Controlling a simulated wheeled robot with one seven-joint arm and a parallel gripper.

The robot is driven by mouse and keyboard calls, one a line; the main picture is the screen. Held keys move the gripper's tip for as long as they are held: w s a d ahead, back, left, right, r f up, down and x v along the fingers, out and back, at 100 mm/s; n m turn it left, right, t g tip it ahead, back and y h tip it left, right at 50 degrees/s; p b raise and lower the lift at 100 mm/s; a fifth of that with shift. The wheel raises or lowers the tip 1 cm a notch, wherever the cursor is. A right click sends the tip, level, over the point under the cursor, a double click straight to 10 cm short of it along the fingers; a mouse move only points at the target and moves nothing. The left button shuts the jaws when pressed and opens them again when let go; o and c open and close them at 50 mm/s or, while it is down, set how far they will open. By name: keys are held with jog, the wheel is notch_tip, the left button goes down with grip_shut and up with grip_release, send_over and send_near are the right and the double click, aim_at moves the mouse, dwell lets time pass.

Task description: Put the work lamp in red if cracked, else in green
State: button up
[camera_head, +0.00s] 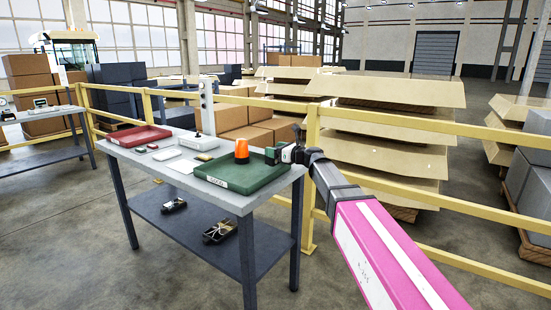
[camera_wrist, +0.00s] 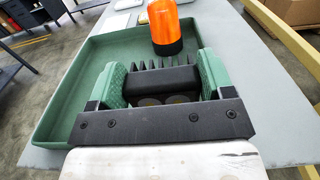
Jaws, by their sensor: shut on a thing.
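The work lamp (camera_wrist: 168,80) is a black block with fins along its far side and round, dull faces on its near side, partly hidden by my gripper's crossbar. My gripper (camera_wrist: 163,82) has its green pads pressed on both sides of it. I cannot tell whether it is cracked. In the head view my gripper (camera_head: 275,155) is at the right end of the green tray (camera_head: 217,183), and in the wrist view the lamp appears over the tray (camera_wrist: 62,85). Whether it touches the floor is unclear. The red tray (camera_head: 136,136) is at the table's far left end.
An orange beacon (camera_head: 241,149) stands in the green tray, close beyond the lamp. A white sheet (camera_head: 178,165), a pale box (camera_head: 200,143) and small parts lie between the trays. A yellow railing (camera_head: 312,165) runs behind the table. Two items lie on the lower shelf (camera_head: 190,222).

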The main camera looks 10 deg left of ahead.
jog(key=shift+f, duration=1.65)
jog(key=o, duration=1.1)
jog(key=shift+f, duration=0.1)
jog(key=v, duration=1.2)
jog(key=s+d+f+n+g+h, duration=0.1)
jog(key=s+d+f+n+h, duration=0.2)
jog(key=f, duration=0.4)
jog(key=s+d+f+n+g+h, duration=0.1)
jog(key=d+f+n+h, duration=0.1)
jog(key=d+f+n, duration=0.35)
jog(key=s+d+f+n+g+h, duration=0.1)
jog(key=s+d+f+n+h, duration=0.3)
jog(key=d+f, duration=0.3)
jog(key=s+d+f+n+g+h, duration=0.2)
jog(key=s+d+f+n+h, duration=0.1)
jog(key=s+d+f+n, duration=0.2)
jog(key=s+d+f+n+g+h, duration=0.1)
jog(key=s+d+f+n+h, duration=0.3)
jog(key=d+f, duration=0.5)
jog(key=shift+s+d+f+n+g+h, duration=0.25)
jog(key=shift+s+d+n+g, duration=0.2)
jog(key=shift+s+d, duration=0.3)
